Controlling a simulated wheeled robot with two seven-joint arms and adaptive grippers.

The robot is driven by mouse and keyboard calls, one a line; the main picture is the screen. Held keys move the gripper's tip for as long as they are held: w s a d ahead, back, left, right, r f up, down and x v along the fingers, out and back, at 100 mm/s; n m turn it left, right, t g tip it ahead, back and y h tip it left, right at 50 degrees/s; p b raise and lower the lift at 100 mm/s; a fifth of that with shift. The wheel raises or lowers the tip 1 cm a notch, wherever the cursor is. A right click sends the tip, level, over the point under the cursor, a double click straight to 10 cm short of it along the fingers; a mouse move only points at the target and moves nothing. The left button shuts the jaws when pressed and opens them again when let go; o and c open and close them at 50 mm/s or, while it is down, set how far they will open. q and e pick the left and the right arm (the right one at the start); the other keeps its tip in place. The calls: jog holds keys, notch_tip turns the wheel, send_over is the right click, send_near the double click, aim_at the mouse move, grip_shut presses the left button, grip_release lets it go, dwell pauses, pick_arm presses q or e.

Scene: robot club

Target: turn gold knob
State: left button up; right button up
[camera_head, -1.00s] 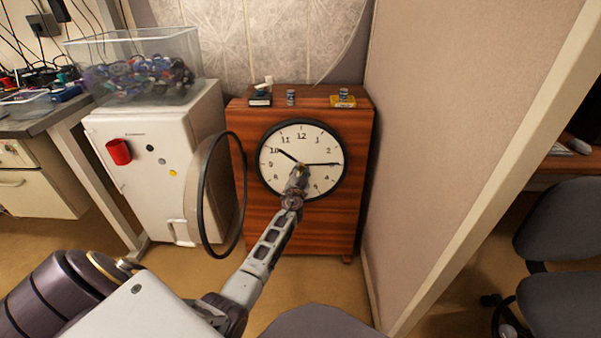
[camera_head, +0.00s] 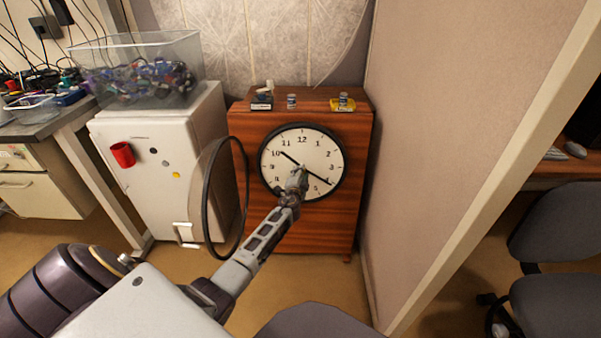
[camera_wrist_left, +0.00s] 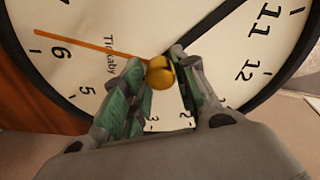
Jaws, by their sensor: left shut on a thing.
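The gold knob (camera_wrist_left: 160,73) sits at the middle of the white clock face (camera_head: 285,152), where the hands meet. My left gripper (camera_wrist_left: 162,82) is shut on the knob, one green-padded finger on each side of it in the left wrist view. In the head view my left gripper (camera_head: 299,172) covers the clock's middle, and the knob is mostly hidden. One black hand points near 10 and the other near 4. An orange hand (camera_wrist_left: 75,40) shows in the wrist view. My right gripper is not in view.
The clock is set in a wooden cabinet (camera_head: 290,228) with small items on top. Its round black-rimmed cover (camera_head: 206,195) stands open at the left, close to my left arm. A white cabinet (camera_head: 150,185) is left, a partition wall (camera_head: 440,110) right.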

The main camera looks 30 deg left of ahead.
pick_arm(q)
jog(key=shift+w+d+r+m+g+y+p, duration=0.1)
jog(key=shift+m+g+p, duration=0.3)
jog(key=shift+m+p, duration=1.9)
jog(key=shift+s+d+r+m+g+y+p, duration=0.1)
jog(key=shift+m+g+p, duration=0.3)
jog(key=shift+m+p, duration=1.9)
jog(key=shift+w+r+m+g+y+p, duration=0.1)
jog(key=shift+m+g+p, duration=0.3)
jog(key=shift+m+p, duration=1.9)
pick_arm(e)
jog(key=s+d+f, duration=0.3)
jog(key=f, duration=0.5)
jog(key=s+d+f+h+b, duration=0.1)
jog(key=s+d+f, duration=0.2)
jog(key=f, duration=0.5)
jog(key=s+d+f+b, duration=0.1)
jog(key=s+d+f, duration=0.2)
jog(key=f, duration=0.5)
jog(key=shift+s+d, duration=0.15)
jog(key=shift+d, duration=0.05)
pick_arm(q)
jog(key=shift+m, duration=1.1)
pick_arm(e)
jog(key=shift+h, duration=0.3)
pick_arm(q)
jog(key=o, duration=1)
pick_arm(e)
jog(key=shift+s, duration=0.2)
